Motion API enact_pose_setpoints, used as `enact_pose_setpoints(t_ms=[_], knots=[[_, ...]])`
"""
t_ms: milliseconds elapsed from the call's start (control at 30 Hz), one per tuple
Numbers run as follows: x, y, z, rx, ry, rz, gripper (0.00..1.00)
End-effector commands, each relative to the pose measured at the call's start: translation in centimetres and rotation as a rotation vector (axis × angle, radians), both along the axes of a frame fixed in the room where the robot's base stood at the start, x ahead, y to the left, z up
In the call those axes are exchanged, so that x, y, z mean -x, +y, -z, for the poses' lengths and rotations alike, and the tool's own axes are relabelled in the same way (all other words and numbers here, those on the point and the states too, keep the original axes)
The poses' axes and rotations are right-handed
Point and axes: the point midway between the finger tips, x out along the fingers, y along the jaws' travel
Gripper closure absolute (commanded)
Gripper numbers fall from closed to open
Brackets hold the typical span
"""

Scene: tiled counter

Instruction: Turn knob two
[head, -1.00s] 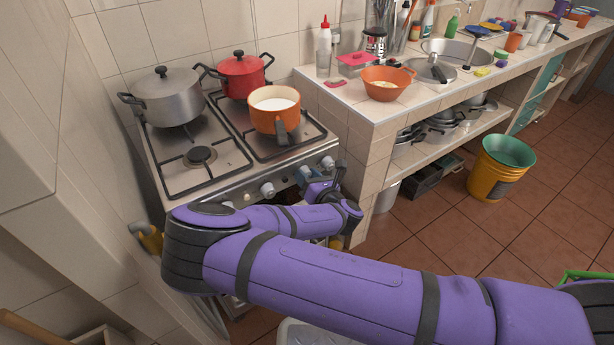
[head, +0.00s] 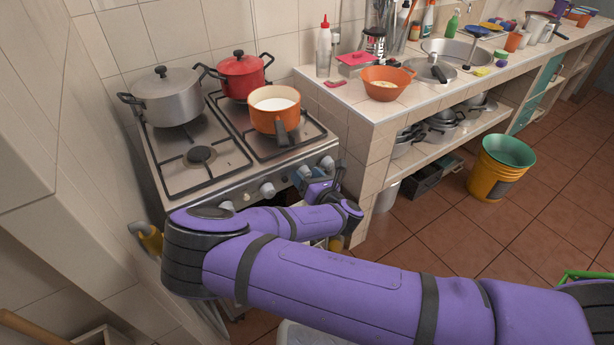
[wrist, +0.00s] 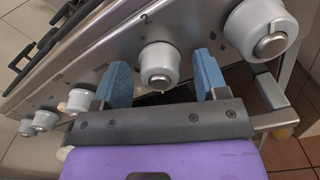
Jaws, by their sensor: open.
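The stove's front panel (wrist: 190,35) carries a row of white knobs with metal centres. My gripper (wrist: 162,64) is open at the panel. Its two blue fingers stand on either side of one white knob (wrist: 158,66), with a gap to each side of it. Another knob (wrist: 262,30) is right of the fingers, and several more, such as one knob (wrist: 80,100), are to the left. In the head view my gripper (head: 309,178) is at the stove's front right, partly hidden by my arm.
An orange pot (head: 275,122) of white liquid, a red pot (head: 240,76) and a grey pot (head: 166,97) stand on the stove. The tiled counter (head: 350,100) is close on the right. A yellow bucket (head: 497,170) stands on the floor.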

Motion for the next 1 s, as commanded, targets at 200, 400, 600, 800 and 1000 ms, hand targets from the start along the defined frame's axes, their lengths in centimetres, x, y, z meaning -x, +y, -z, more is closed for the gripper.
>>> enact_pose_setpoints(t_ms=[200, 400, 600, 800, 1000], knots=[[2.0, -1.4, 0.1, 0.003, 0.003, 0.002, 0.33], [5.2, -3.5, 0.1, 0.004, 0.002, 0.002, 0.33], [7.7, -5.2, 0.1, 0.002, 0.002, 0.001, 0.33], [8.8, -6.0, 0.0, 0.002, 0.001, 0.001, 0.33], [8.9, -6.0, 0.0, 0.001, 0.000, 0.001, 0.33]])
